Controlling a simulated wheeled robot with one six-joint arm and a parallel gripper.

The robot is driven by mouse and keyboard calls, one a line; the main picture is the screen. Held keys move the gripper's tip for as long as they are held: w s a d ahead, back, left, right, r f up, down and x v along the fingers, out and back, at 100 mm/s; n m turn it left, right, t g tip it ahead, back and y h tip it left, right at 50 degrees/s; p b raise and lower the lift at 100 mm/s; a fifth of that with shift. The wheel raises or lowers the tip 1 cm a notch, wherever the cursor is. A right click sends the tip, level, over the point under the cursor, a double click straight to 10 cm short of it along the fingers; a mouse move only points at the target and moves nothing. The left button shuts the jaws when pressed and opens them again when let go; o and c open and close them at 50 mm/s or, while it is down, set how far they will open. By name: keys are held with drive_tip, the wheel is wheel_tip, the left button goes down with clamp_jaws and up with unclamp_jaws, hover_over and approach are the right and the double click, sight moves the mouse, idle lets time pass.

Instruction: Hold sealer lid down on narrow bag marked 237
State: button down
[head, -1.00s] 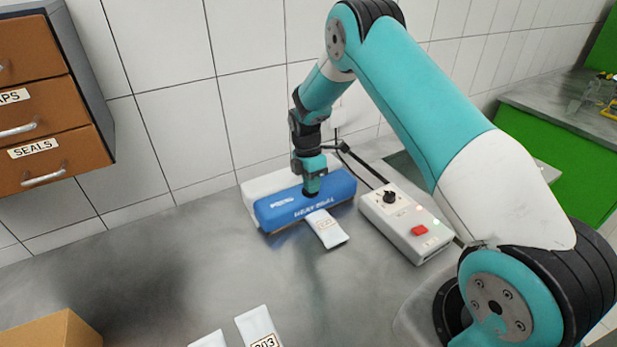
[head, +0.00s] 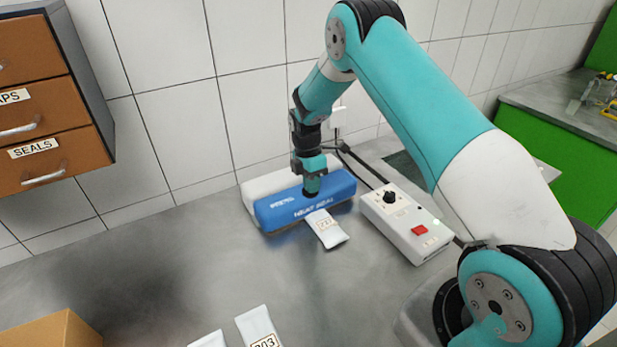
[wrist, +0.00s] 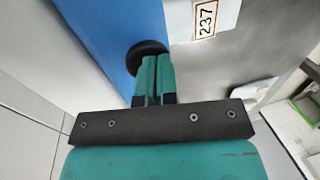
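The heat sealer has a blue lid (head: 285,211) lying low over its base. In the wrist view the lid (wrist: 100,30) fills the upper left. The narrow bag (head: 328,230), marked 237, sticks out from under the lid's front edge; its label also shows in the wrist view (wrist: 206,20). Its far end is hidden under the lid. My gripper (head: 311,190) points down onto the lid's top. In the wrist view its fingers (wrist: 153,62) are together at a round black knob (wrist: 147,52) on the lid. Whether they press it cannot be told.
A control box (head: 407,222) with a black dial and red button stands right of the sealer. More white bags, one marked 303 (head: 258,326), lie at the front. A cardboard box (head: 55,330) is at front left, and drawers (head: 40,115) hang above left. The middle counter is clear.

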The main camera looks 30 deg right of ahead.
drive_tip(key=shift+s+f, duration=0.3)
idle(0.5)
drive_tip(key=p+v, duration=0.1)
drive_tip(key=v, duration=0.1)
drive_tip(key=p+v, duration=0.2)
drive_tip(key=v, duration=0.1)
drive_tip(key=shift+s+r+p, duration=0.3)
drive_tip(key=shift+r+p, duration=0.05)
drive_tip(key=s+b+v, duration=0.1)
drive_tip(key=b+v, duration=0.3)
drive_tip(key=v, duration=0.4)
drive_tip(key=shift+s+r, duration=0.35)
drive_tip(key=shift+r, duration=0.25)
drive_tip(key=shift+r, duration=0.1)
drive_tip(key=s+a+r+m+t+y+b, duration=0.2)
drive_tip(key=s+a+r+m, duration=0.3)
drive_tip(key=s+a+r, duration=0.6)
drive_tip(key=s+a+m+y, duration=0.1)
drive_tip(key=s+a+m, duration=0.2)
drive_tip(key=s, duration=0.7)
drive_tip(key=s+a+m+y, duration=0.1)
drive_tip(key=s+a+m, duration=0.2)
drive_tip(key=s, duration=0.7)
drive_tip(key=shift+s+a, duration=0.3)
drive_tip(key=shift+a, duration=0.85)
